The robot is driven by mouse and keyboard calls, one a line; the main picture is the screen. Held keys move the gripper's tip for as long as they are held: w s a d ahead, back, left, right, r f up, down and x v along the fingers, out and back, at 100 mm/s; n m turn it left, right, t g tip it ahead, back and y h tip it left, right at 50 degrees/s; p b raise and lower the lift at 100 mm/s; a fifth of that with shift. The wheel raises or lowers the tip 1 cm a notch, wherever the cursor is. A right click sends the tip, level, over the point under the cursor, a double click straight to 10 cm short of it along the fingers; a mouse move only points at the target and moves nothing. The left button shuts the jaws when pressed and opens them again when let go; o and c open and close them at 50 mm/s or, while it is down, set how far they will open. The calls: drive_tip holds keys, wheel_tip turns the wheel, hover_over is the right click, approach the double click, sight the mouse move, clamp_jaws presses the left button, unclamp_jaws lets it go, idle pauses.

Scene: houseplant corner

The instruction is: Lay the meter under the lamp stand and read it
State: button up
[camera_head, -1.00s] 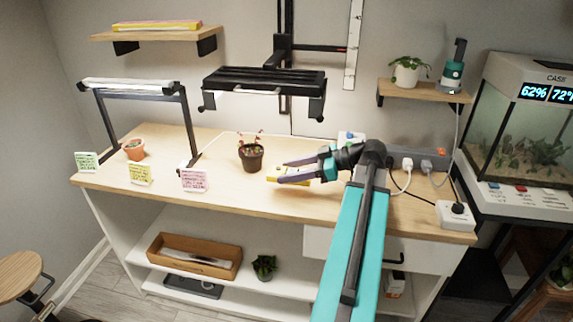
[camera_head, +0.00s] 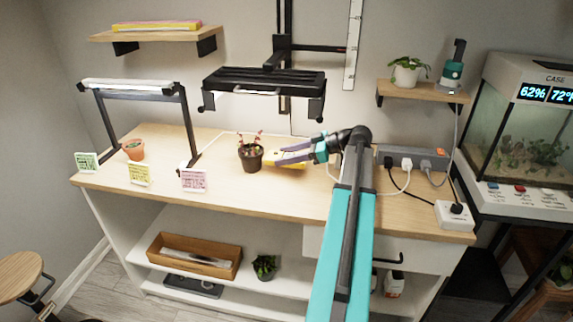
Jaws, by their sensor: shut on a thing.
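The yellow meter (camera_head: 286,165) is between the purple fingers of my gripper (camera_head: 279,156), which is shut on it. The fingers hide part of it, and its face is too small to read. The meter is low over the bench, just right of a dark pot with a reddish plant (camera_head: 251,157); I cannot tell whether it touches the bench. The low lamp stand (camera_head: 191,130), with a white tube on a dark frame, stands at the bench's left. A black lamp fixture (camera_head: 265,81) hangs from a wall rail above the plant and left of my gripper.
Under the left lamp is a terracotta pot (camera_head: 134,150). Green, yellow and pink note cards (camera_head: 194,181) line the front edge. A power strip (camera_head: 412,158) and cords lie right of my arm. The bench (camera_head: 262,196) is clear in front of the dark pot.

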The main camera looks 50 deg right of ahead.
idle(0.3)
drive_tip(key=shift+f, duration=1.7)
drive_tip(key=shift+f, duration=0.25)
drive_tip(key=o, duration=1.3)
drive_tip(key=shift+c, duration=0.2)
drive_tip(key=shift+r, duration=0.25)
drive_tip(key=v, duration=1.2)
drive_tip(key=shift+o, duration=0.4)
